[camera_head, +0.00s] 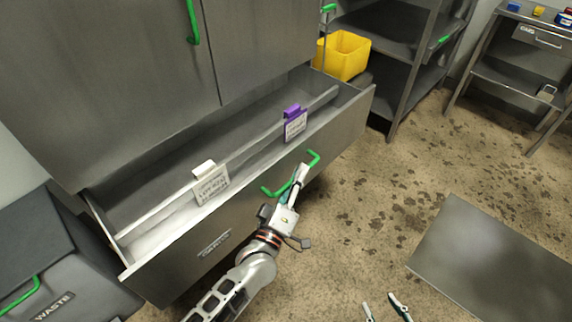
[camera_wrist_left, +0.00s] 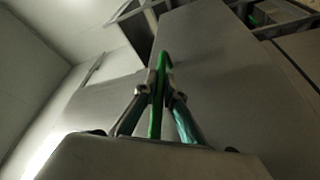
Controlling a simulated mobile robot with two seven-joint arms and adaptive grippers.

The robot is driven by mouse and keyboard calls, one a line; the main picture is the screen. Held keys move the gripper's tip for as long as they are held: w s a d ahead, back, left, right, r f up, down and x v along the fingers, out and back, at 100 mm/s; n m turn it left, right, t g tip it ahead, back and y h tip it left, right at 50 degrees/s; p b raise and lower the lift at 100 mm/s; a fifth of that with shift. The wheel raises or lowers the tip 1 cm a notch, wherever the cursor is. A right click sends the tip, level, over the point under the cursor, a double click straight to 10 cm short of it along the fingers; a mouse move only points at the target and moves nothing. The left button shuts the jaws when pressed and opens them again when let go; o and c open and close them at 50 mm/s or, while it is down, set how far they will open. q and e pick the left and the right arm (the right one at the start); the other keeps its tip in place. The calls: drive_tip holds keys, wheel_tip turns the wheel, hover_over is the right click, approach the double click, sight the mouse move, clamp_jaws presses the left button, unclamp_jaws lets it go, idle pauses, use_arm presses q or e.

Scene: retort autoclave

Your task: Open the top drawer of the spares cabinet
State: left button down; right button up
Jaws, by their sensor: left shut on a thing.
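The spares cabinet's drawer (camera_head: 270,165) is pulled out, with its inside visible from above. A green bar handle (camera_head: 312,156) is on its front. My left gripper (camera_head: 299,175) is at the handle and shut on it. In the left wrist view the green handle (camera_wrist_left: 157,95) stands between the fingers of my left gripper (camera_wrist_left: 158,92). My right gripper (camera_head: 384,306) shows only as two separated fingertips at the bottom edge, open, with nothing seen between them.
A white label card (camera_head: 211,184) and a purple-topped card (camera_head: 295,123) sit on a rail in the drawer. A waste bin (camera_head: 75,265) stands at left. A yellow bin (camera_head: 345,54) and a shelf rack (camera_head: 405,70) stand behind. A grey plate (camera_head: 490,262) lies at right.

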use_arm(q)
drive_tip(key=shift+s+d+f, duration=0.1)
drive_tip(key=shift+s+d, duration=0.95)
drive_tip(key=shift+d, duration=0.25)
drive_tip(key=c, duration=2.1)
unclamp_jaws()
drive_tip(key=shift+c, duration=0.2)
drive_tip(key=v, duration=1.2)
drive_tip(key=shift+a, duration=0.1)
